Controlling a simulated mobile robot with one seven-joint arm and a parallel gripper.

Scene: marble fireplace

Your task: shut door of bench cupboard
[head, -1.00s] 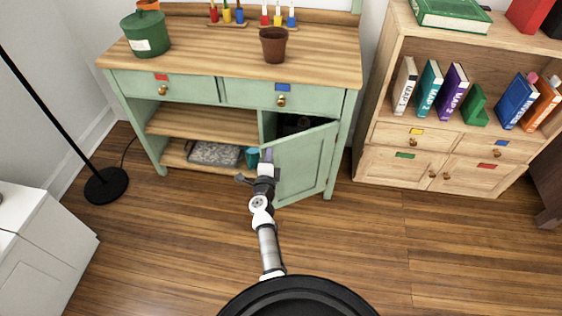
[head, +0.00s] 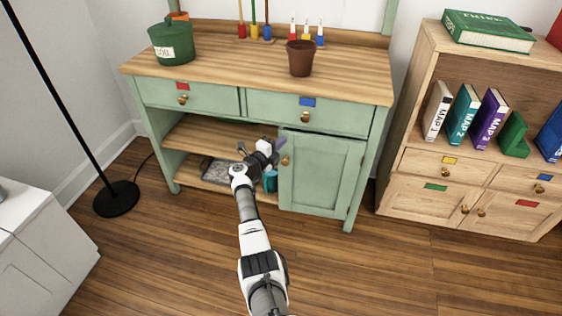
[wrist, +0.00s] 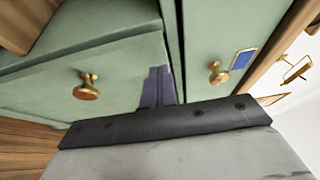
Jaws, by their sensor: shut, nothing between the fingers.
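The green bench (head: 150,120) stands against the wall. Its cupboard door (head: 322,178), a green panel at the lower right, looks shut or nearly so; I cannot tell whether it is fully flush. Its brass knob (head: 285,160) is near its upper left edge, and shows in the wrist view (wrist: 86,88). My gripper (head: 280,144) is at the door's upper left corner, just above the knob. Its purple fingers (wrist: 157,88) are together and empty, in front of or against the door; contact is unclear. The cupboard's inside is hidden.
Above the door is a drawer with a blue label (head: 308,102). Open shelves (head: 210,140) left of the door hold a grey box (head: 216,172) and a teal cup (head: 270,181). A wooden bookcase (head: 405,190) stands right. A black lamp base (head: 117,199) is left. The front floor is clear.

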